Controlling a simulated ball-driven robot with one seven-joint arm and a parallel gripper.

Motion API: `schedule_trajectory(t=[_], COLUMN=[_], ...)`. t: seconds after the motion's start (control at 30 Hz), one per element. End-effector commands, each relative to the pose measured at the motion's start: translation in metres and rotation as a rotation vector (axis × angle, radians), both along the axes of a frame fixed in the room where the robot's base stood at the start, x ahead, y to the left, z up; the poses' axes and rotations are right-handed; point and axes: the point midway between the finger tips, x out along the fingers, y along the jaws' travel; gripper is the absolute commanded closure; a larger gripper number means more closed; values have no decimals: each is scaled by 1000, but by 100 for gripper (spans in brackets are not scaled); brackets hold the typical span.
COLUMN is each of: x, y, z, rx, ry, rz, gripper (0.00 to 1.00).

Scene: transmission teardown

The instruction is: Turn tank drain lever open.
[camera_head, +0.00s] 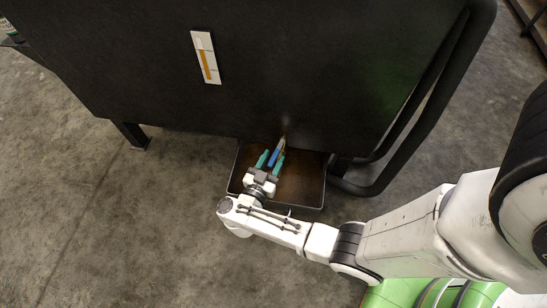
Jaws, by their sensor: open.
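The dark tank (140,60) fills the upper part of the view. A small brass-coloured drain valve (283,142) sticks out at its lower edge, with a blue lever (274,157) that points down and slightly left in the picture. My gripper (271,159) is open, with its teal fingers on either side of the blue lever. I cannot tell whether a finger touches the lever. The gripper body hides what lies behind it.
A dark drip tray (305,190) lies under the valve and my gripper. A white gauge with a yellow column (206,57) is on the tank face. A black tube frame (433,115) curves at right, and a tank leg (132,135) stands at left. The concrete floor at lower left is clear.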

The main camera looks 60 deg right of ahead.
Motion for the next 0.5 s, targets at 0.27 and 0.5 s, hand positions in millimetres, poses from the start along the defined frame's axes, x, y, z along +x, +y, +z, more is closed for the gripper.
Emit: schedule_trajectory(t=[0.27, 0.5], x=[1, 1], y=[-12, -12], z=[0, 0], rx=[0, 0], ry=[0, 0], rz=[0, 0], gripper=[55, 61])
